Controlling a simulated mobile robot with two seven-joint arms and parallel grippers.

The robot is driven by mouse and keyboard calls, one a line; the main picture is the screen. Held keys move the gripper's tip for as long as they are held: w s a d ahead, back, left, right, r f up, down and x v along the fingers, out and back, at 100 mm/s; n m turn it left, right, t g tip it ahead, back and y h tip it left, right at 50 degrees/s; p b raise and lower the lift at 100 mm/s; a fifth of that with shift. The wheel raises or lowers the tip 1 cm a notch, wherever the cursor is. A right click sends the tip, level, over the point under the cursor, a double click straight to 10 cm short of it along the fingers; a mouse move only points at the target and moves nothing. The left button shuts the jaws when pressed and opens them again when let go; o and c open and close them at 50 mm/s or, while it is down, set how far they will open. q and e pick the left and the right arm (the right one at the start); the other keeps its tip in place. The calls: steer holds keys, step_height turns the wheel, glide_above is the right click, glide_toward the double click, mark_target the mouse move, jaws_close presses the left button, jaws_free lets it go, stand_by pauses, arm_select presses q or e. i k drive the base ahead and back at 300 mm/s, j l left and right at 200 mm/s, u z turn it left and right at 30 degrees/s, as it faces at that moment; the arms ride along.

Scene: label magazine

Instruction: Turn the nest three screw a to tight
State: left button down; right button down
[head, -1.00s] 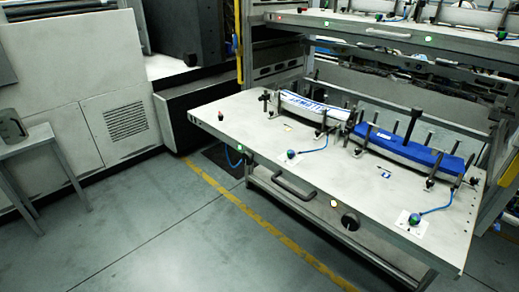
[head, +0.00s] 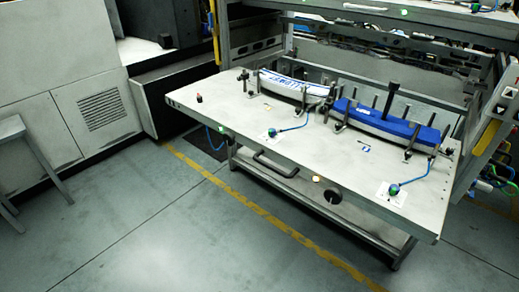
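A pulled-out shelf (head: 230,112) carries two nests of upright dark posts. The left nest holds a white-and-blue label stack (head: 291,85). The right nest holds a blue label stack (head: 384,121), with a taller black post (head: 391,92) behind it. Small dark screws or clamps, such as one in front of the right stack (head: 408,154), stand around the nests. I cannot tell which is nest three screw a, or whether any is tight. Neither of my grippers is in view.
A green knob with a blue hose (head: 393,189) sits at the shelf's front right, and another (head: 272,132) near the middle. A handle (head: 276,165) juts from the front edge. A grey stool (head: 22,150) stands at left. The floor before the shelf is clear.

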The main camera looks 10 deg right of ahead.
mark_target(408, 154)
steer(key=z, duration=1.45)
